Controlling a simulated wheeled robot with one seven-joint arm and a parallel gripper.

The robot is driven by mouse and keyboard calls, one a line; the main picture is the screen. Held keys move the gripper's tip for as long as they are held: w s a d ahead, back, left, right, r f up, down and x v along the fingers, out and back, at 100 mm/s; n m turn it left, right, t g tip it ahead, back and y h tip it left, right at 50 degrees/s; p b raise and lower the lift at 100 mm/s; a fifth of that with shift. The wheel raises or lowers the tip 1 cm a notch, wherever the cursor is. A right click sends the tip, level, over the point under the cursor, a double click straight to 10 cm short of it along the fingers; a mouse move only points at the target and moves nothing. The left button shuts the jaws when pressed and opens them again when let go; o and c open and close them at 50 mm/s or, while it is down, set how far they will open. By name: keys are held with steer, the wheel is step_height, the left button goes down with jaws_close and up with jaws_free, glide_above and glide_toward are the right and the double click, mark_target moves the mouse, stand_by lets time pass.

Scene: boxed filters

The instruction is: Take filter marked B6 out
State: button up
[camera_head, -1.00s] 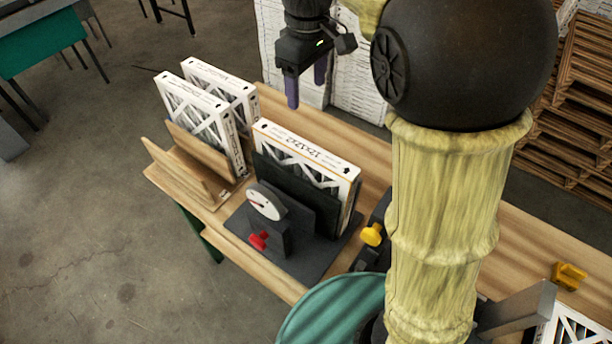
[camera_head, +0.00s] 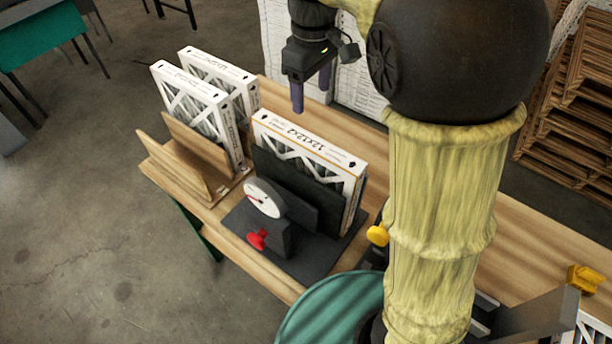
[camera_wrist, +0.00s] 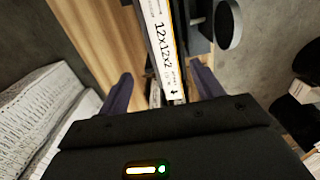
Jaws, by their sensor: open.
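A white-framed filter printed 12x12x2 (camera_head: 312,144) stands upright in a dark holder (camera_head: 300,250) with a round dial and a red knob. Two more white filters stand upright in a wooden rack at the left: a front one (camera_head: 190,100) and a back one (camera_head: 218,70). I cannot read B6 on any of them. My gripper (camera_head: 311,90) is open and empty, pointing down above and behind the 12x12x2 filter. In the wrist view the two fingers (camera_wrist: 161,78) appear on either side of that filter's top edge (camera_wrist: 166,45); I cannot tell the height gap.
The wooden rack (camera_head: 180,170) stands on the wooden table (camera_head: 525,225), left of the dark holder. A yellow knob (camera_head: 378,235) is right of the holder. A yellow object (camera_head: 584,279) lies at the far right. Wooden pallets (camera_head: 570,110) stand beyond the table.

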mark_target(305, 140)
step_height(305, 140, down, 10)
steer(key=shift+w+a+f+p, duration=0.15)
steer(key=shift+f+p, duration=0.1)
steer(key=shift+p, duration=0.85)
steer(key=f+p, duration=0.1)
steer(key=f, duration=0.2)
steer(key=f+p, duration=0.1)
steer(key=shift+w+a+f+p, duration=0.1)
steer(key=shift+a+f+p, duration=0.2)
steer(key=shift+a+f, duration=0.05)
steer(key=shift+f, duration=0.25)
steer(key=shift+s+a, duration=0.2)
steer(key=shift+s, duration=0.05)
steer(key=shift+d, duration=0.1)
